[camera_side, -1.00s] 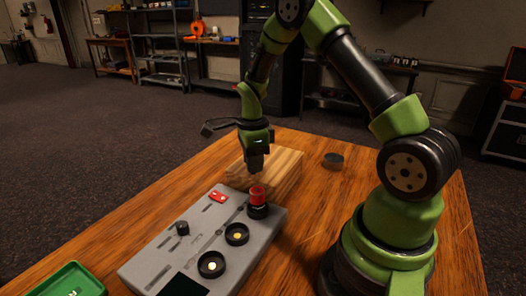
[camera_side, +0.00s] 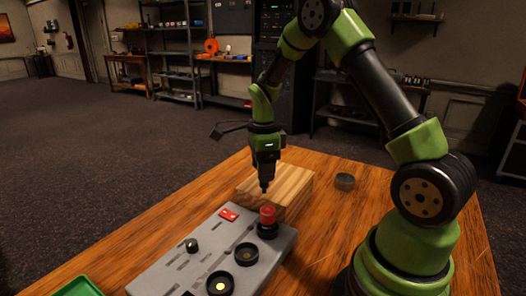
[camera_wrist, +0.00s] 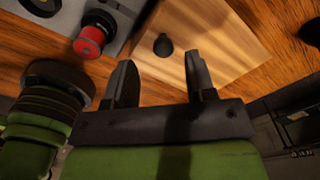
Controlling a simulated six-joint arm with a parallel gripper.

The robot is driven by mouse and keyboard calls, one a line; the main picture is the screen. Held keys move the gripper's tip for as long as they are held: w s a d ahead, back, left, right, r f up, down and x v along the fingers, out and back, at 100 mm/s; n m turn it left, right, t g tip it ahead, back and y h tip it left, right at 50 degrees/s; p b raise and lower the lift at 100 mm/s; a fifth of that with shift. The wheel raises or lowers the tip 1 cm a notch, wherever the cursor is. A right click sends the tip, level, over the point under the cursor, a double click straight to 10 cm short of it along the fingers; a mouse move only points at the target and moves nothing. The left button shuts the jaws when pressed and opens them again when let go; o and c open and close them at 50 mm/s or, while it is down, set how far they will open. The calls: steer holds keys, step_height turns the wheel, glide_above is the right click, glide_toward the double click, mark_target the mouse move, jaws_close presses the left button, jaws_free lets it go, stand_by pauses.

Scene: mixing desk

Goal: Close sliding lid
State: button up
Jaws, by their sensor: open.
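The wooden box (camera_side: 290,187) stands on the desk behind the grey panel. Its pale wooden top, which appears to be the sliding lid (camera_wrist: 215,45), fills the middle of the wrist view. A black knob (camera_wrist: 163,46) stands on that top near its panel-side edge. My gripper (camera_side: 264,188) points down over the box's left part in the side view. In the wrist view my gripper (camera_wrist: 162,75) is open, its two fingers apart and nothing between them. The knob shows just beyond the gap between the fingertips. I cannot tell how far the lid is open.
The grey panel (camera_side: 214,255) with a red button (camera_side: 267,215), black dials (camera_side: 246,254) and a red switch (camera_side: 229,214) lies close in front of the box. A dark round piece (camera_side: 345,181) sits right of the box. A green tray (camera_side: 78,287) is at the lower left.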

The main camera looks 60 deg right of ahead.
step_height(320, 180, up, 6)
steer(key=shift+r, duration=0.15)
steer(key=shift+r, duration=0.1)
steer(key=s+a+r+n+t+y, duration=0.1)
steer(key=s+a+r+n+t, duration=0.2)
steer(key=s+a+r+n, duration=0.3)
steer(key=s+a+r+n+t+y, duration=0.1)
steer(key=s+a+r+n+t, duration=0.3)
steer(key=n, duration=1.3)
steer(key=s+a+r, duration=0.2)
steer(key=s+a, duration=0.2)
steer(key=s, duration=0.2)
steer(key=shift+s+a, duration=0.35)
steer(key=shift+a, duration=0.05)
steer(key=shift+o, duration=0.2)
steer(key=shift+r, duration=0.1)
